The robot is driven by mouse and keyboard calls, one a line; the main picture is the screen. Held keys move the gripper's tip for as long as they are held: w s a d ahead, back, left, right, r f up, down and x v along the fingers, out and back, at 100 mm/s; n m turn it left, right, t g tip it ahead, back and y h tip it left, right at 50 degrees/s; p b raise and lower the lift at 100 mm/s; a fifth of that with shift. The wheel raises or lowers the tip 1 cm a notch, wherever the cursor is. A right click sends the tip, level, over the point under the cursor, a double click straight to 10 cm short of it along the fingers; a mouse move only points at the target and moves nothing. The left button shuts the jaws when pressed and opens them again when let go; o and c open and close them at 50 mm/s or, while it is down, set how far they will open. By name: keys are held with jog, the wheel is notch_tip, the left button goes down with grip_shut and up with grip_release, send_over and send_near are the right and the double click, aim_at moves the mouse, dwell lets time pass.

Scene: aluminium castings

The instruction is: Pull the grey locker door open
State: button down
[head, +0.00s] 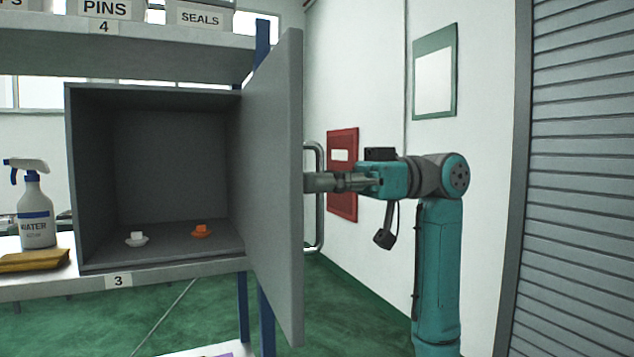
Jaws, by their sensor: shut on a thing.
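The grey locker (155,150) stands on a shelf with its front open to view. Its grey door (278,190) is swung wide out toward me on the right side, seen at a steep angle. A pale metal bar handle (319,235) is on the door's right-hand face. My gripper (318,182) reaches in from the right and is shut on the handle at about its mid-height. The fingertips are partly hidden by the handle and small in view. Inside the locker are a small white object (136,239) and a small orange object (202,231).
A spray bottle (36,205) and a yellow cloth (33,260) are on the shelf left of the locker. Bins labelled PINS (105,9) and SEALS (200,17) sit above. A red wall box (342,205) is behind my arm. A grey shutter (580,180) stands at the right.

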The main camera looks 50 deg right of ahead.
jog(key=c, duration=1.5)
grip_release()
jog(key=v, duration=1.2)
